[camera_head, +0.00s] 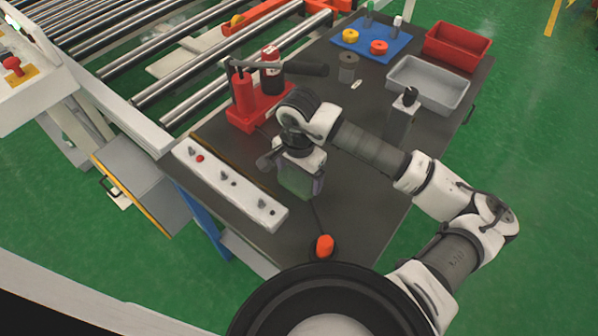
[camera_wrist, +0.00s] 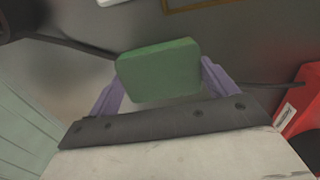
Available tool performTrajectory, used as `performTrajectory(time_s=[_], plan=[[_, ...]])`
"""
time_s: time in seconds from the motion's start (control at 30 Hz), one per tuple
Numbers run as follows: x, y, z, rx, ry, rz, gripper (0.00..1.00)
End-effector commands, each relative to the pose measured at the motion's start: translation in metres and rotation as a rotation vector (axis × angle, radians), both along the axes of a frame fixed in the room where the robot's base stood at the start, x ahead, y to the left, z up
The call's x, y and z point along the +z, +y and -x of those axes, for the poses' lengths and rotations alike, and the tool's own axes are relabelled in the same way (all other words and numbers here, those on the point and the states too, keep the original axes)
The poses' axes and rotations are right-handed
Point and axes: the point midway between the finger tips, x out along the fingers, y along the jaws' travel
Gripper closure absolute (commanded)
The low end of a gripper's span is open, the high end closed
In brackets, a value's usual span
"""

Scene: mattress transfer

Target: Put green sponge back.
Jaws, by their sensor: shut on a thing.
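In the wrist view a green sponge (camera_wrist: 160,72), a flat block with rounded corners, sits between the two purple fingers of my gripper (camera_wrist: 160,80). My gripper is shut on it. In the head view my gripper (camera_head: 302,190) points down over the dark table (camera_head: 345,215), right of the white switch strip.
A white strip with switches (camera_head: 228,184) lies along the table's left edge. An orange-red button (camera_head: 324,246) is at the front. A red tool stand (camera_head: 247,110) is behind. A blue mat (camera_head: 385,36), grey bin (camera_head: 428,84) and red bin (camera_head: 457,45) are at the back.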

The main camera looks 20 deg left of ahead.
Motion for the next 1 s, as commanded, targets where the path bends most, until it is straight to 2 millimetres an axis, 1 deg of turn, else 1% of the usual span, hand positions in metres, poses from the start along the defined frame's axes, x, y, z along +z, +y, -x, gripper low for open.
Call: performTrajectory(time_s=[0.17, 0.2, 0.3, 0.53, 0.7, 0.77, 1.0], plan=[[-0.004, 0.0, 0.0, 0.0, 0.0, 0.0, 0.4], [-0.003, 0.0, 0.0, 0.0, 0.0, 0.0, 0.11], [-0.002, 0.0, 0.0, 0.0, 0.0, 0.0, 0.0], [-0.002, 0.0, 0.0, 0.0, 0.0, 0.0, 0.0], [0.007, 0.0, -0.001, 0.0, -0.003, 0.001, 0.0], [0.018, 0.0, -0.002, -0.001, -0.006, 0.002, 0.0], [0.072, 0.0, -0.001, 0.001, -0.005, 0.003, 0.0]])
